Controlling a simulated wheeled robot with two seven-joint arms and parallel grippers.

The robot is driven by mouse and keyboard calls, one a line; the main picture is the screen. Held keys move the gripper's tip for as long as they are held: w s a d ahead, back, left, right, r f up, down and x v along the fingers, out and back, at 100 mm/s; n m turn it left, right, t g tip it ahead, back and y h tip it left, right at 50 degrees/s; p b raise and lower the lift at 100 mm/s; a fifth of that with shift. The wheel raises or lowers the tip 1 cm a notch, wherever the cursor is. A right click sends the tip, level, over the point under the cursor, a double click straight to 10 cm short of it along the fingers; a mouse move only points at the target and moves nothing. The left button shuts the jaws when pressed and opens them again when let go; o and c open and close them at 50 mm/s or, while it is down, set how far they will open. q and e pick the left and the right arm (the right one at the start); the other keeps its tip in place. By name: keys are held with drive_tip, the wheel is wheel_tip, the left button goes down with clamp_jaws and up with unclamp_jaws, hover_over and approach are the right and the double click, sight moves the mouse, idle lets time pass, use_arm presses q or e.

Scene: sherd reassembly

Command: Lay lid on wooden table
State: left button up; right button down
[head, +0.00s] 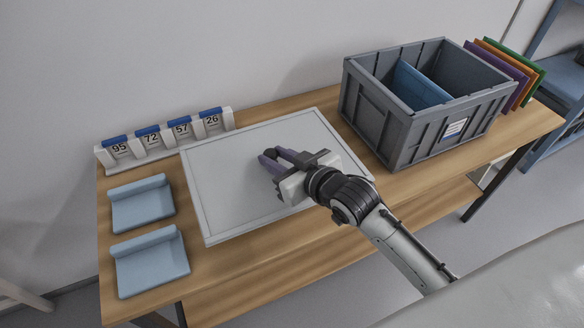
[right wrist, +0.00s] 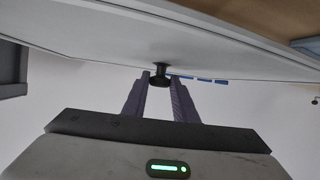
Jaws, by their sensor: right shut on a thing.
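The lid (head: 240,190) is a large flat pale-grey panel with a raised rim, lying level over the middle of the wooden table (head: 285,270). I cannot tell whether it touches the table or is just above it. Its black knob (right wrist: 160,70) shows in the right wrist view between the purple fingers. My right gripper (head: 275,157) is shut on this knob, low over the lid. The lid also shows in the right wrist view (right wrist: 100,28), across the top. The gripper and forearm hide part of its right side. My left gripper is not in view.
A grey crate (head: 400,135) with a blue divider stands right of the lid, close to its corner. Coloured panels (head: 515,75) stand behind the crate. Two light-blue trays (head: 148,262) lie at the left. A numbered rack (head: 165,150) stands along the back edge.

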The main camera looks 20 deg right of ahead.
sight(308, 201)
drive_tip(key=shift+f+b, duration=0.35)
drive_tip(key=shift+f, duration=3.2)
drive_tip(key=shift+f, duration=0.15)
drive_tip(key=c, duration=1.4)
unclamp_jaws()
drive_tip(key=shift+c, duration=0.2)
drive_tip(key=v, duration=1.2)
drive_tip(key=shift+p, duration=0.4)
